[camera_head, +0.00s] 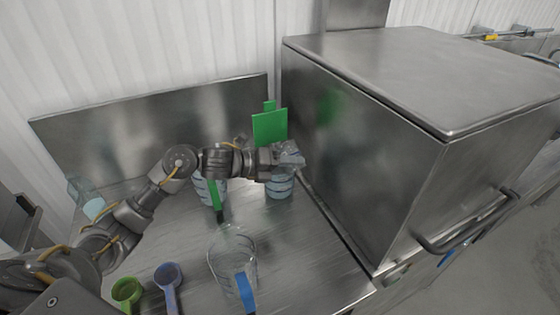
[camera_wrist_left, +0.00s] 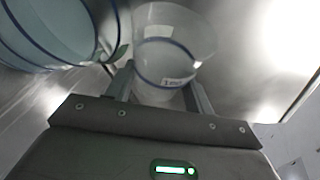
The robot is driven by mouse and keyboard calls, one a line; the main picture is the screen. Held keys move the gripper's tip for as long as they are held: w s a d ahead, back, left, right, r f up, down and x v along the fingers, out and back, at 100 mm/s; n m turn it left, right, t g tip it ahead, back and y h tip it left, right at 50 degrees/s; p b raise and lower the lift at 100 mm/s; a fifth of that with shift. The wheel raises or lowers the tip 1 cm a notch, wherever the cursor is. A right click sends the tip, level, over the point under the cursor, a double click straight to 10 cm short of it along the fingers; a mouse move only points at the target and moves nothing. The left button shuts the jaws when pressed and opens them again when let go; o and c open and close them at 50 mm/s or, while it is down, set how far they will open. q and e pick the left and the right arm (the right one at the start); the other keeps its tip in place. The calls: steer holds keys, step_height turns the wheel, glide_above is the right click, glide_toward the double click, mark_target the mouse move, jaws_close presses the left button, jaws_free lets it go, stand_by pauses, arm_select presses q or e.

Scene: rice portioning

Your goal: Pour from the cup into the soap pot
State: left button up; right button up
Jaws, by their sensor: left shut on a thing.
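My left gripper (camera_head: 283,157) is shut on a clear cup (camera_head: 292,153) at the end of the outstretched left arm. In the left wrist view the cup (camera_wrist_left: 172,45) sits between the two fingers, with a blue ring and a small white label. A clear pot (camera_head: 280,184) with dark rings and a bluish look stands just below the gripper in the head view. A larger clear vessel (camera_wrist_left: 42,30) with blue rings is at the upper left of the wrist view. No label tells which vessel is the soap pot. No stream is visible.
A clear jug with a green handle (camera_head: 215,205) and one with a blue handle (camera_head: 246,290) stand on the steel counter (camera_head: 305,250). Green (camera_head: 127,290) and blue (camera_head: 168,277) scoops lie in front. A green board (camera_head: 270,127) stands behind. A large steel box (camera_head: 370,150) blocks the right.

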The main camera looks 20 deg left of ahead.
arm_select(q)
steer(key=m+b, duration=0.1)
steer(key=d+r+m+y, duration=0.1)
steer(key=shift+w+m+t+y+b, duration=0.15)
steer(key=shift+m+t+y+b, duration=0.15)
steer(key=shift+t+b, duration=0.1)
steer(key=s+d+f+m+t+y+b, duration=0.2)
steer(key=f+m+b, duration=0.3)
steer(key=b, duration=0.3)
steer(key=shift+d+f+y+b, duration=0.3)
steer(key=shift+d+f+y, duration=0.05)
steer(key=shift+d+y, duration=0.4)
steer(key=shift+r, duration=0.1)
